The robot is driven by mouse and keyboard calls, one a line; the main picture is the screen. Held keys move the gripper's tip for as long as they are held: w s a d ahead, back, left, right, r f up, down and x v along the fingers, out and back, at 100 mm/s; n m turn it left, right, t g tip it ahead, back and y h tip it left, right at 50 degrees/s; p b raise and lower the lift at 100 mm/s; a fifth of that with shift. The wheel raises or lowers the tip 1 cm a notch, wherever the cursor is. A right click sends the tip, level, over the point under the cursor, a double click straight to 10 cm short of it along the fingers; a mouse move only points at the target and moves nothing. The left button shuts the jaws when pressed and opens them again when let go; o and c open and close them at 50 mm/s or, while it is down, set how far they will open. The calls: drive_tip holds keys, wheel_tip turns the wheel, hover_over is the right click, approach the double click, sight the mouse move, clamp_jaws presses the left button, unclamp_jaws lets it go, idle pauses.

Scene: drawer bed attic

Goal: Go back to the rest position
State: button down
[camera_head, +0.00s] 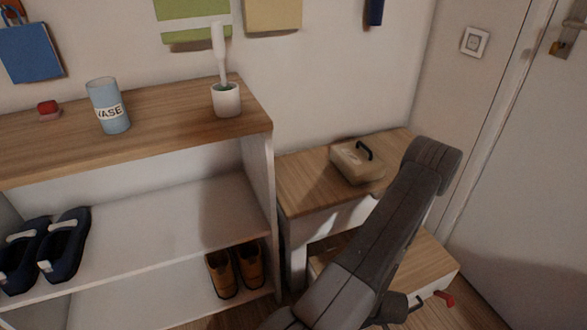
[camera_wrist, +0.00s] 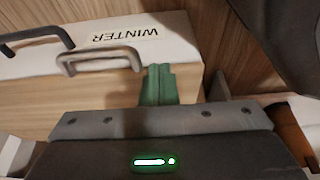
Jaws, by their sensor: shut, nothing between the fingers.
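My gripper (camera_wrist: 158,72) shows in the wrist view as green fingers, closed together, with nothing between them. They stand beside a grey bar handle (camera_wrist: 100,60) and in front of a pale surface with a WINTER label (camera_wrist: 130,35). I cannot tell whether the fingers touch it. In the head view my dark grey arm reaches across the lower right, and the gripper cannot be made out there.
A shelf unit (camera_head: 262,165) on the left holds a vase (camera_head: 108,108), a white pot (camera_head: 226,100) and shoes (camera_head: 236,270). A small wooden table (camera_head: 300,185) bears a beige box (camera_head: 357,162). A lower wooden-topped piece (camera_head: 432,265) is partly behind my arm. A door (camera_head: 530,200) stands right.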

drive_tip(key=shift+f, duration=0.75)
drive_tip(key=shift+b, duration=0.3)
